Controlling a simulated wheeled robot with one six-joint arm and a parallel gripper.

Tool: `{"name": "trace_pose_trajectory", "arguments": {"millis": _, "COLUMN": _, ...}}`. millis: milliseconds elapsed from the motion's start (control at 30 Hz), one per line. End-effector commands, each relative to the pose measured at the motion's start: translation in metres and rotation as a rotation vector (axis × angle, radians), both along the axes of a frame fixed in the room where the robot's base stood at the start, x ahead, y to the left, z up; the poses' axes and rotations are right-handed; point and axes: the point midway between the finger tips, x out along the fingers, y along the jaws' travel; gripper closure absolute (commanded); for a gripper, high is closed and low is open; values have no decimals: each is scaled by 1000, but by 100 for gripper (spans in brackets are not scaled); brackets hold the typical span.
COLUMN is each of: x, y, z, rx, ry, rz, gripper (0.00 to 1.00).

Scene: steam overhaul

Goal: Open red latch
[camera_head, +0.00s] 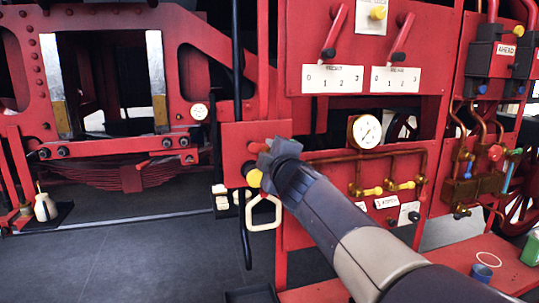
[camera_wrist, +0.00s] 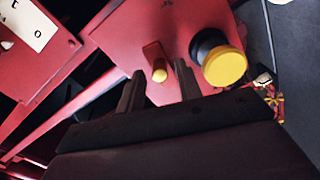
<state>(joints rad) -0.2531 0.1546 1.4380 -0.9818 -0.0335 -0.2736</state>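The red latch, a small red lever with a yellow tip, shows in the wrist view (camera_wrist: 152,54) on a red panel (camera_wrist: 125,35). My gripper (camera_wrist: 160,70) is open, with its two dark fingers apart. In the picture the latch's yellow tip lies between the fingertips; I cannot tell whether they touch it. In the head view my gripper (camera_head: 270,153) is in front of the red panel (camera_head: 238,138), and its body and my arm hide part of the panel. A small red end of the latch (camera_head: 257,147) shows just left of the gripper.
A yellow round knob on a black base (camera_wrist: 224,66) is close right of the fingers in the wrist view; it also shows in the head view (camera_head: 254,178). A cream loop handle (camera_head: 264,224) hangs below. A gauge (camera_head: 366,131) and copper pipes are to the right.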

Motion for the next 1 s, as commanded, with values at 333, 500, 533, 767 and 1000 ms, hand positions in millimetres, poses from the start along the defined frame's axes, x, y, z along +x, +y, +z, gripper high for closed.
{"name": "trace_pose_trajectory", "arguments": {"millis": 333, "x": -2, "y": -1, "z": 1, "rx": 1, "ry": -1, "rz": 0, "gripper": 62}}
{"name": "trace_pose_trajectory", "arguments": {"millis": 500, "x": -18, "y": -5, "z": 1, "rx": 1, "ry": -2, "rz": -1, "gripper": 62}}
{"name": "trace_pose_trajectory", "arguments": {"millis": 533, "x": -23, "y": -7, "z": 1, "rx": 1, "ry": -2, "rz": -1, "gripper": 62}}
{"name": "trace_pose_trajectory", "arguments": {"millis": 767, "x": -61, "y": -18, "z": 3, "rx": 1, "ry": -2, "rz": -1, "gripper": 62}}
{"name": "trace_pose_trajectory", "arguments": {"millis": 1000, "x": -92, "y": -27, "z": 2, "rx": 0, "ry": -1, "rz": 0, "gripper": 62}}
